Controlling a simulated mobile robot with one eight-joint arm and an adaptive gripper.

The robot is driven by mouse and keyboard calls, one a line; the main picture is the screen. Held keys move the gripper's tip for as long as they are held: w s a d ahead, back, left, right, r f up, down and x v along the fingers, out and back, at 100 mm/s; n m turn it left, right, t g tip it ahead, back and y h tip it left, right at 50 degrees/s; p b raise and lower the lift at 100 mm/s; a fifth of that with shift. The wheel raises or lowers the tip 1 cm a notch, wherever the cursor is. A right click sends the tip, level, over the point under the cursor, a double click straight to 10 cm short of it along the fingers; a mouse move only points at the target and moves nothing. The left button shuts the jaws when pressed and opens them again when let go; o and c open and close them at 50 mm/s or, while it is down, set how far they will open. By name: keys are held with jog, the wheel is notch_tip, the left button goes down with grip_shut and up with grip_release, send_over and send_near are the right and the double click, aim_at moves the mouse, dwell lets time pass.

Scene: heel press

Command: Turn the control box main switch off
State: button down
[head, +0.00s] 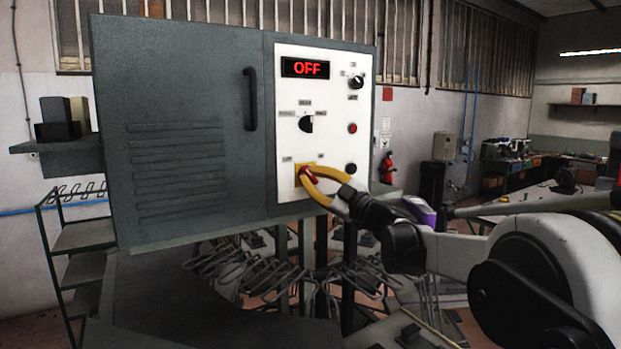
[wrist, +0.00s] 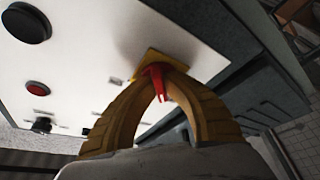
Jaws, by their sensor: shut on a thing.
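The control box (head: 190,130) is a grey cabinet with a white control panel (head: 290,110) on its right side. Its display (head: 305,67) reads OFF in red. The main switch is a red handle (head: 309,175) on a yellow plate (head: 299,165) low on the panel; in the wrist view the red handle (wrist: 157,78) stands out from the plate. My gripper (head: 312,178) has yellow fingers that are closed around the red handle. It also shows in the wrist view (wrist: 165,75). The fingers partly hide the handle and plate.
A black knob (head: 356,82), a half-dark selector (head: 306,124), a red button (head: 352,128) and a black button (head: 351,168) sit on the same panel. Metal racks (head: 270,275) stand below the box. A workbench (head: 540,165) is at the far right.

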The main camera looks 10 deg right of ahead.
jog(key=shift+n, duration=0.5)
jog(key=c, duration=1.5)
grip_release()
jog(key=v, duration=1.2)
jog(key=shift+d, duration=0.1)
